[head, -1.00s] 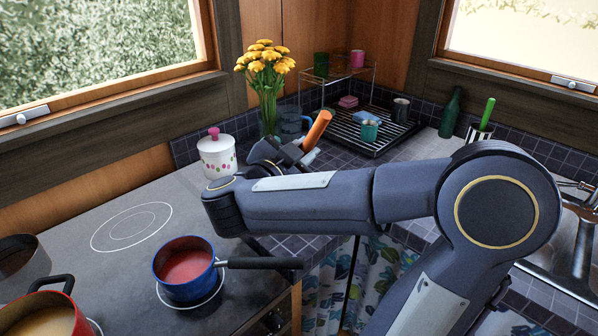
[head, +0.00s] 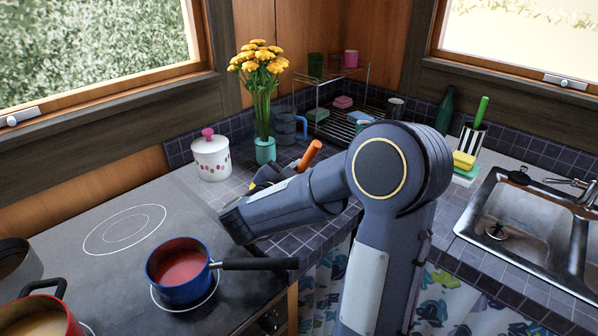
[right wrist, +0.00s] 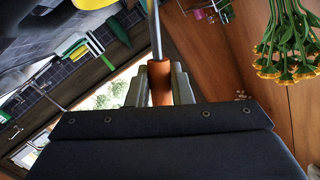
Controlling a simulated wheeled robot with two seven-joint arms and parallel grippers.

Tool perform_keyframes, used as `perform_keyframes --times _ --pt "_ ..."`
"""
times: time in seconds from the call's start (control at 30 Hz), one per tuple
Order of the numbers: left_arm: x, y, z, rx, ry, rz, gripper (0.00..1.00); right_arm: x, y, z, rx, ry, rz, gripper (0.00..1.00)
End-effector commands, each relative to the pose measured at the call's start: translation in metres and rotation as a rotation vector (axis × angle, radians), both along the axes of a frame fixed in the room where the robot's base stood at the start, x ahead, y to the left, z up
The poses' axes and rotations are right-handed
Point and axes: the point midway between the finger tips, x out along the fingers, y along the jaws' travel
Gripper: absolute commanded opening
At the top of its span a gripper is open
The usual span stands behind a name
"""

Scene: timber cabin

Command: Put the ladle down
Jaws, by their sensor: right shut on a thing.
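The ladle shows in the head view only as its orange handle (head: 311,153), tilted, over the tiled counter right of the teal flower vase. My right gripper (head: 292,169) is shut on this handle; its fingers are partly hidden by my own forearm. In the right wrist view the orange handle (right wrist: 160,82) sits between the two fingers, and a thin metal shaft runs up out of the frame. The ladle's bowl end is out of sight, and I cannot tell whether it touches the counter. My left gripper is not in view.
A dish rack (head: 340,122) is behind. A blue saucepan (head: 180,270) sits on the stove, its handle pointing right. The sink (head: 515,225) is at right.

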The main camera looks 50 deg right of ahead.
Motion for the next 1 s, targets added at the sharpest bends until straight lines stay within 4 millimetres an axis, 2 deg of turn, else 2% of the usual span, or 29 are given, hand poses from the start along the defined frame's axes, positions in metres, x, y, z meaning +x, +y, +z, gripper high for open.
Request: perform_keyframes --times 0.2,0.23,0.4,0.73,0.87,1.0 --pt "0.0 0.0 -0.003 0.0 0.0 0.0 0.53 0.0 0.0 -0.004 -0.001 0.0 0.0 0.0" --pt "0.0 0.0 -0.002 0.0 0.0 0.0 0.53 0.0 0.0 -0.003 0.0 0.0 0.0 0.22" --pt "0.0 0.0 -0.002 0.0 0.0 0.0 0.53 0.0 0.0 -0.002 0.0 0.0 0.0 0.41" --pt "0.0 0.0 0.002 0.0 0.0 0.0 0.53 0.0 0.001 0.003 0.0 -0.001 0.001 0.41" --pt "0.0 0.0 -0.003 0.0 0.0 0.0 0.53 -0.004 0.019 0.001 0.0 -0.002 0.005 0.41" --pt "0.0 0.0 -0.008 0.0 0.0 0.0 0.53 -0.011 0.048 0.003 0.0 -0.002 0.007 0.41"
